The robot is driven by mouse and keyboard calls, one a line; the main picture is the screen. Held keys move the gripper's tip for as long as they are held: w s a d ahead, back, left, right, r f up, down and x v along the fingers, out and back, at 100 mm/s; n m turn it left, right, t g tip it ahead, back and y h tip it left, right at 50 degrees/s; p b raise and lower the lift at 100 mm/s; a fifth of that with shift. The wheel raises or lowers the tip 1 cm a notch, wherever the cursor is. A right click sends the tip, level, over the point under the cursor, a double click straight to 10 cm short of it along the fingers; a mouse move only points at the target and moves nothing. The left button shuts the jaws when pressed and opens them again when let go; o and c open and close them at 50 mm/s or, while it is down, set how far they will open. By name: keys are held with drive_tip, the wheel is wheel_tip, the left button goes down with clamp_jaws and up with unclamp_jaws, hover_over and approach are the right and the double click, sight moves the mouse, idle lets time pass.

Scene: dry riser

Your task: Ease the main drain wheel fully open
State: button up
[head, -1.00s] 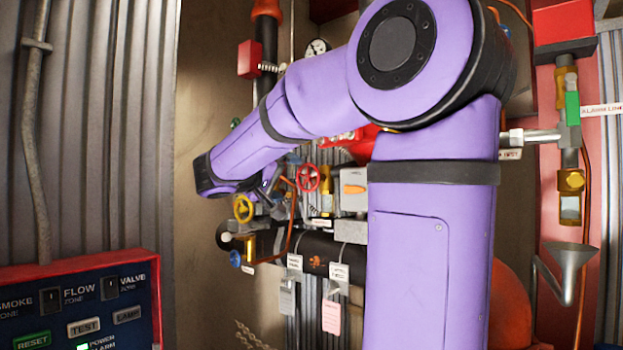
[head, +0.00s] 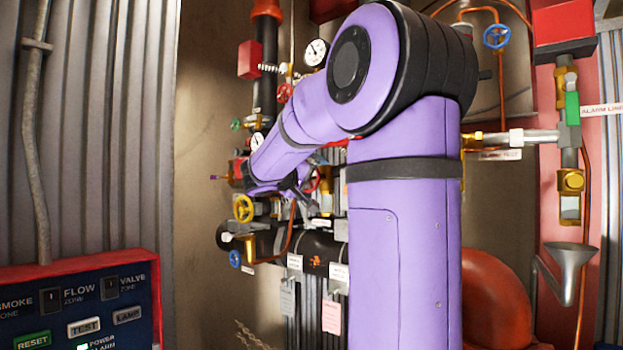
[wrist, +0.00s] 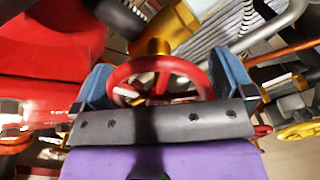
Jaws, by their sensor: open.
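A red handwheel (wrist: 160,68) sits between the two blue finger pads of my gripper (wrist: 165,75) in the wrist view. The fingers are spread to either side of its rim, and the gripper is open. I cannot tell whether either pad touches the rim. A brass-coloured fitting stands behind the wheel. In the head view a red wheel (head: 313,180) shows only in part beside my gripper (head: 290,190), with my arm covering much of it. No readable label says which wheel is the main drain.
A yellow wheel (head: 243,208) and a blue wheel (head: 235,258) are left of my gripper, close to the dark pipe. Tags (head: 331,317) hang below. A control panel (head: 80,305) stands at lower left. Pipes and gauges (head: 317,52) crowd the space above.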

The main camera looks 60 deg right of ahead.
drive_tip(key=c, duration=0.8)
drive_tip(key=shift+n, duration=0.3)
drive_tip(key=shift+f+n, duration=0.15)
drive_tip(key=shift+n, duration=3.05)
drive_tip(key=o, duration=0.8)
